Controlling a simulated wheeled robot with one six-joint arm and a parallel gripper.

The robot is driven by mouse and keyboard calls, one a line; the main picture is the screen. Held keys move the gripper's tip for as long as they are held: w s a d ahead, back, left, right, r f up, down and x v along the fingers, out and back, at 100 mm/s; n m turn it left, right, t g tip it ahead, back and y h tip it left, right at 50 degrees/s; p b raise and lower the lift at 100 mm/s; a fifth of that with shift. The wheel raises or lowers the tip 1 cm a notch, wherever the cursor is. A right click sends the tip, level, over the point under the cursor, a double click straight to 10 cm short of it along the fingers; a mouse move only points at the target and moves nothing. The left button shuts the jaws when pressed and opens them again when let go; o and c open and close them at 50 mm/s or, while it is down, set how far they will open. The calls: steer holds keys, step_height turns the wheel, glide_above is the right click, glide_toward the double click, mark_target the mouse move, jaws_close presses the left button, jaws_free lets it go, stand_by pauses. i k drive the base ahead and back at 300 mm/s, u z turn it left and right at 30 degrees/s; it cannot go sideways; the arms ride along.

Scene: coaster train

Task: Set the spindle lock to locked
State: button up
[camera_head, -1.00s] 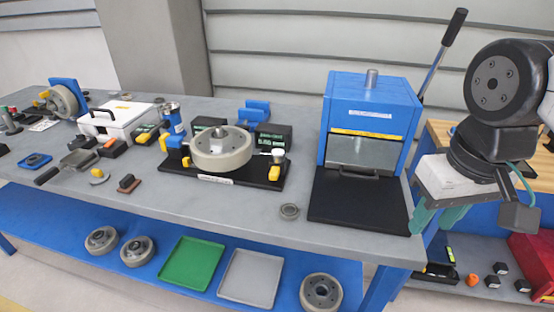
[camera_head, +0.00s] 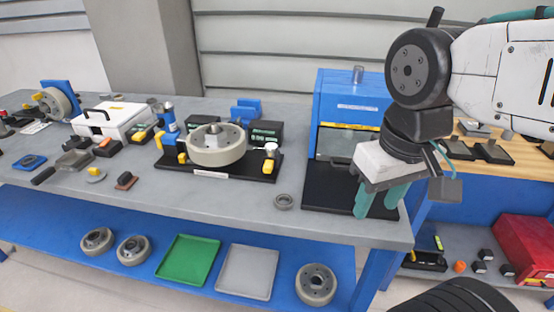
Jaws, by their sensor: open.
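A grey wheel (camera_head: 216,147) lies flat on a black fixture base (camera_head: 235,172) on the bench. Yellow parts sit at its left (camera_head: 182,158) and right (camera_head: 268,165), and a round silver knob (camera_head: 271,147) stands near the right one. I cannot tell for sure which part is the spindle lock, or how it is set. My gripper (camera_head: 377,207) points down with its teal fingers apart and empty. In the picture it is right of the fixture, in front of the blue press, and apart from the wheel.
The blue press (camera_head: 342,95) with its black plate (camera_head: 325,190) stands right of the fixture. A small grey ring (camera_head: 283,201) lies on the bench front. A white case (camera_head: 112,121) and several small tools are at left. Trays and wheels fill the blue shelf below.

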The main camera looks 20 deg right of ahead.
mark_target(182, 158)
steer(key=u, duration=0.55)
steer(key=k, duration=0.65)
steer(key=u, duration=1)
steer(key=i, duration=1.2)
steer(key=z, duration=0.9)
steer(key=i, duration=0.45)
steer(key=z, duration=0.55)
